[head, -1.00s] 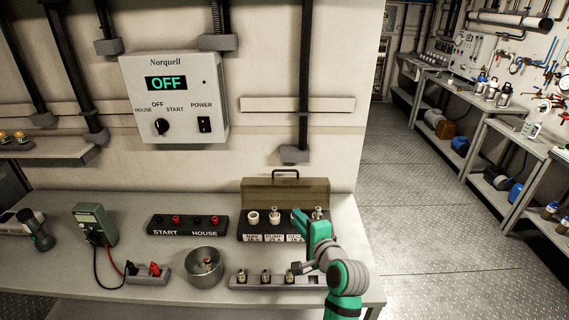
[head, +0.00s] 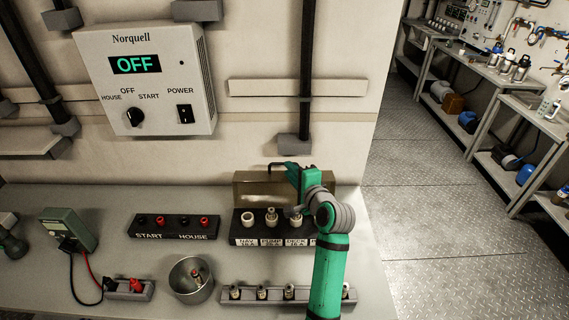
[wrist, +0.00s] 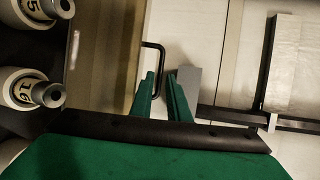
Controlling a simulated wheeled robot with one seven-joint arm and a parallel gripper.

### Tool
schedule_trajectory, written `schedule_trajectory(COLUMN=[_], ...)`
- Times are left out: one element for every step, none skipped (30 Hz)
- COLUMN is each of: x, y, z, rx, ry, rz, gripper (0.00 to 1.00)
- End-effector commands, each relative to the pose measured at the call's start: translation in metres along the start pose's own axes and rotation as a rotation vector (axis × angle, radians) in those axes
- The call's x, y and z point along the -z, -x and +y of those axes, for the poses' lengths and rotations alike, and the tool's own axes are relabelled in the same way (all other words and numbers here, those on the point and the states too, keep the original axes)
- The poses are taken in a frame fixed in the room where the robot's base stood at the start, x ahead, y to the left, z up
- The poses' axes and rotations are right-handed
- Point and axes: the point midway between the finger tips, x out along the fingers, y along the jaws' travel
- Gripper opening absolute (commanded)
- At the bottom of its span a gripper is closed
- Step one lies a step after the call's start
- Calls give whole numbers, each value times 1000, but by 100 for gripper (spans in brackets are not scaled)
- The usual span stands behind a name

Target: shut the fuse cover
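The fuse cover (head: 252,187) is a brown see-through lid standing raised behind the black fuse block (head: 246,241). Its black handle (head: 274,165) is at the top edge. In the wrist view the cover (wrist: 103,65) stands left of the fingers, and the handle (wrist: 154,44) sticks out from it towards the fingertips. My gripper (head: 288,168) is at the cover's top edge by the handle. In the wrist view my gripper (wrist: 162,76) has its green fingers apart, with the handle's end at the gap; whether it touches them I cannot tell.
White fuse holders stand in the block, its right end hidden by my arm. A fuse rack (head: 268,296), a metal cup (head: 190,281), a terminal strip (head: 174,227) and a green meter (head: 70,230) are on the bench. A control box (head: 148,80) reading OFF hangs above.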

Motion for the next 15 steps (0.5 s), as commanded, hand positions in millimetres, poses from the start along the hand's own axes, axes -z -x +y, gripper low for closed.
schedule_trajectory(x=[0, 0, 0, 0, 0, 0, 0, 0, 1, 1, 1, 1, 2, 2, 2], y=[-10, -15, -22, -26, -31, -36, -40, -44, -48, -50, -52, -54, -56, -57, -58], z=[1, 0, 0, 0, 0, 1, 1, 0, 0, 0, 0, 0, 1, 1, 1], rx=[-3, -2, -2, -1, -2, -2, -2, -1, -1, -1, -1, -1, -1, -1, 0], ry=[0, 0, 0, 0, 0, 0, 0, 0, 0, 0, 0, 0, -1, -1, -1], rz=[-1, 0, 0, 0, 0, 0, 0, 0, 0, 1, 1, 1, 2, 2, 3], gripper=[15, 15, 15, 15, 15, 15, 15, 15, 15, 15, 15, 15, 15, 15, 15])
